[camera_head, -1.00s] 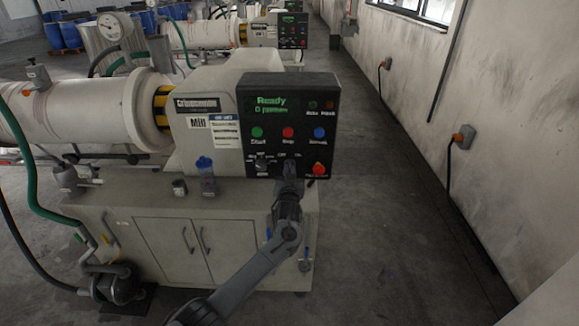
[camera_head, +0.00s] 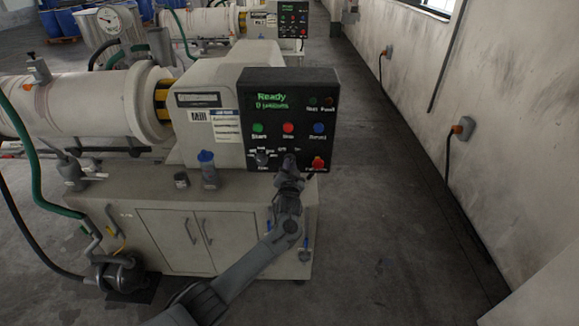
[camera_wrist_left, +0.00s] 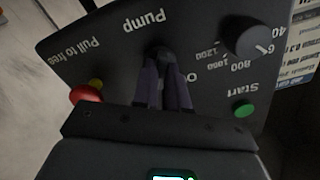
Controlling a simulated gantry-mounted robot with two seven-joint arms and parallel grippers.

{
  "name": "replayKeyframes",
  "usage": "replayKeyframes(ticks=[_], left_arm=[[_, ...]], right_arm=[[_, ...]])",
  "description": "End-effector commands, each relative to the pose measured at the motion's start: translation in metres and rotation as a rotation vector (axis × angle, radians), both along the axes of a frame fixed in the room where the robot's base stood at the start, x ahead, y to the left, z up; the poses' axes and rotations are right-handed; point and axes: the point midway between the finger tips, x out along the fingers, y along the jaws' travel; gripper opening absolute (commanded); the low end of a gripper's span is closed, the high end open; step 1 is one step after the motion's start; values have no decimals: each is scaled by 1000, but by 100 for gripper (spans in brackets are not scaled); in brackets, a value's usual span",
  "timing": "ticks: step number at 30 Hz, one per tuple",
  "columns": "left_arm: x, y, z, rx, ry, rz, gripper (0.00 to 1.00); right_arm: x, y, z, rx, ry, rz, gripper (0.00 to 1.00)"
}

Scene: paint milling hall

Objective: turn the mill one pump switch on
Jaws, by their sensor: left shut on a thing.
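The mill one control panel (camera_head: 262,107) is black, with "Ready" in green on its display. In the left wrist view it shows upside down, with the label "Pump" (camera_wrist_left: 147,20) beside a dark pump switch (camera_wrist_left: 165,53). My left gripper (camera_head: 290,160) is at the lower part of the panel in the head view. In the left wrist view its two fingers (camera_wrist_left: 165,68) are shut on the pump switch and hide most of it. The switch's exact setting is hard to read. My right gripper is in neither view.
A speed knob (camera_wrist_left: 250,38) and green start button (camera_wrist_left: 243,109) sit to one side of the fingers; a red pull-to-free button (camera_wrist_left: 86,94) is on the other. The floor to the right is clear.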

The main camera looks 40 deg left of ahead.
Motion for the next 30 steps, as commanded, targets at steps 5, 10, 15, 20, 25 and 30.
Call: replayKeyframes(ticks=[5, 10, 15, 20, 25, 30], left_arm=[[0, 0, 0, 3, 1, -1, 0], [0, 0, 0, 2, 1, -1, 34], [0, 0, 0, 1, 1, 0, 38], [0, 0, 0, 1, 1, 0, 38], [-7, -5, 0, 0, 1, -1, 38], [-22, -17, 0, 0, 1, -3, 38]], right_arm=[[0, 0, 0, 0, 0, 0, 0], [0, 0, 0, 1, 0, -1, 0], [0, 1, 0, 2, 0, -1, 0], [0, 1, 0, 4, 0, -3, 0], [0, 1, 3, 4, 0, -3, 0], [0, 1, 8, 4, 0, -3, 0]])
